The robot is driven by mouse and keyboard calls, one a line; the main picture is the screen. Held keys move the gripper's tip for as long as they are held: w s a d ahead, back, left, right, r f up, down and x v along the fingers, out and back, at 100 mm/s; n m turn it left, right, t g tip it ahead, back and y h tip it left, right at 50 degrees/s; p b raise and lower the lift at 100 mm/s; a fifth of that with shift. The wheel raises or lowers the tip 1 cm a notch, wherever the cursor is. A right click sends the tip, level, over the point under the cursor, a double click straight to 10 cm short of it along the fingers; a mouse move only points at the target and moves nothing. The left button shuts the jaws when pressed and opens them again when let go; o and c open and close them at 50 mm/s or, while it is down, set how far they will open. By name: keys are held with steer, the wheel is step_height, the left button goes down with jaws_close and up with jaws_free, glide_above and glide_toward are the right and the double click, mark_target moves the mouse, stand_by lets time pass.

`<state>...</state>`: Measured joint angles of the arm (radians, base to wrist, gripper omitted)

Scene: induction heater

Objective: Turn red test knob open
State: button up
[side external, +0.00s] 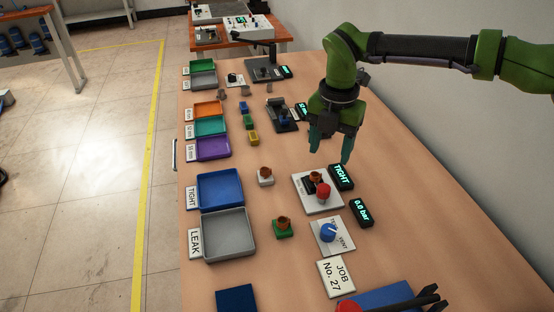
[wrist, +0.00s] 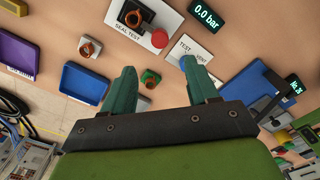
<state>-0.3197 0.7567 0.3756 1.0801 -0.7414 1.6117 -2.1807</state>
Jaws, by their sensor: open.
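A red round knob (side external: 323,190) sits on the white seal test plate (side external: 307,204), beside a black holder with a copper-coloured ring part (side external: 316,176) in it. In the wrist view the red knob (wrist: 159,38) lies beyond my fingertips. A blue knob (side external: 328,231) sits on a separate white plate marked TEST and VENT (side external: 345,245); in the wrist view my right finger largely hides it. My gripper (side external: 330,150) is open and empty, above the table and behind the seal test plate, apart from the knob. Its two green fingers (wrist: 159,68) point towards the plates.
A display reads TIGHT (side external: 341,176); another reads 0.0 bar (side external: 361,212). Ring parts stand on a white block (side external: 265,181) and a green block (side external: 282,234). Blue (side external: 219,174) and grey (side external: 213,257) trays line the left edge. A JOB No. 27 card (side external: 336,279) lies in front.

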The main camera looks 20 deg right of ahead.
mark_target(324, 187)
step_height(324, 187, down, 11)
steer(key=shift+f, duration=0.15)
steer(key=shift+c, duration=0.4)
steer(key=c, duration=1)
